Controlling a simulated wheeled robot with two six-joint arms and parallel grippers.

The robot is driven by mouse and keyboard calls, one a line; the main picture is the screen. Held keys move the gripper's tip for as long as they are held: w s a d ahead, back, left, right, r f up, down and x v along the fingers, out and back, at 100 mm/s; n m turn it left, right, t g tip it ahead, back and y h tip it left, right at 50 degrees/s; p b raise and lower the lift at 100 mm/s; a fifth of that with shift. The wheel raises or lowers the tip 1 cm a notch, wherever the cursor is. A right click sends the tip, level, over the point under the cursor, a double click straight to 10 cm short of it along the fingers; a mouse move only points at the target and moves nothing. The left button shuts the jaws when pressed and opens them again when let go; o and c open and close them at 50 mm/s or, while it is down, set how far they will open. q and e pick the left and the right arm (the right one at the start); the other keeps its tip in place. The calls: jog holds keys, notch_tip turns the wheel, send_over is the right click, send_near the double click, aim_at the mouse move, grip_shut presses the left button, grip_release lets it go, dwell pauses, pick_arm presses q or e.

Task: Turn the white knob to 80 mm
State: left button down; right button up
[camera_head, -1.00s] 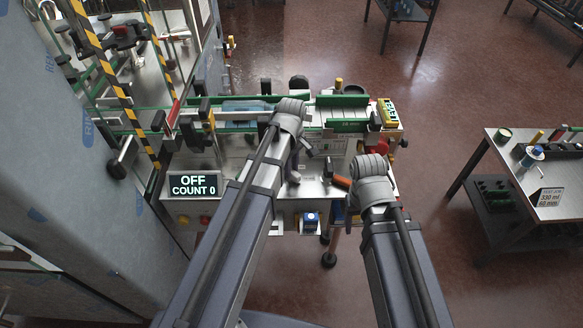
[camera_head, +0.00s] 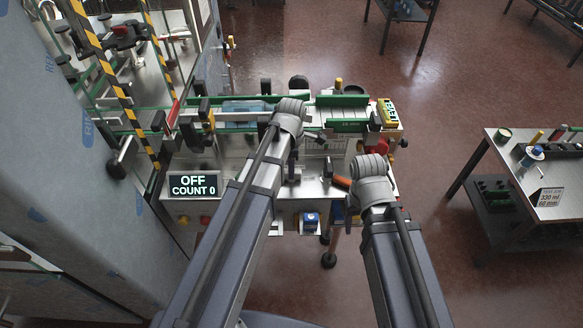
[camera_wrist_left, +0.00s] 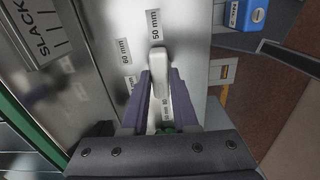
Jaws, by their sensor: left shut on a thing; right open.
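The white knob (camera_wrist_left: 156,63) is an elongated lever in the left wrist view, on a metal panel marked with mm labels. Its narrow end points at the "50 mm" label (camera_wrist_left: 154,24); the "60 mm" label (camera_wrist_left: 125,52) is to its left. Another label, partly covered and hard to read, shows between the fingers. My left gripper (camera_wrist_left: 161,82) is shut on the knob, its purple fingers on both sides. In the head view the left gripper (camera_head: 294,166) is at the panel. My right gripper (camera_head: 372,182) is to its right; its fingers are mostly hidden under the wrist.
A conveyor with green guide rails (camera_head: 342,101) runs behind the panel. A display (camera_head: 193,186) reads OFF, COUNT 0. An orange handle (camera_head: 341,182) lies near my right wrist. A side table (camera_head: 520,195) stands at the right, with open floor between.

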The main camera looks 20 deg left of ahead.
dwell(0.3)
pick_arm(q)
jog(key=c, duration=0.7)
grip_release()
notch_tip(320, 180, up, 8)
jog(key=p, duration=0.8)
jog(key=shift+f, duration=0.1)
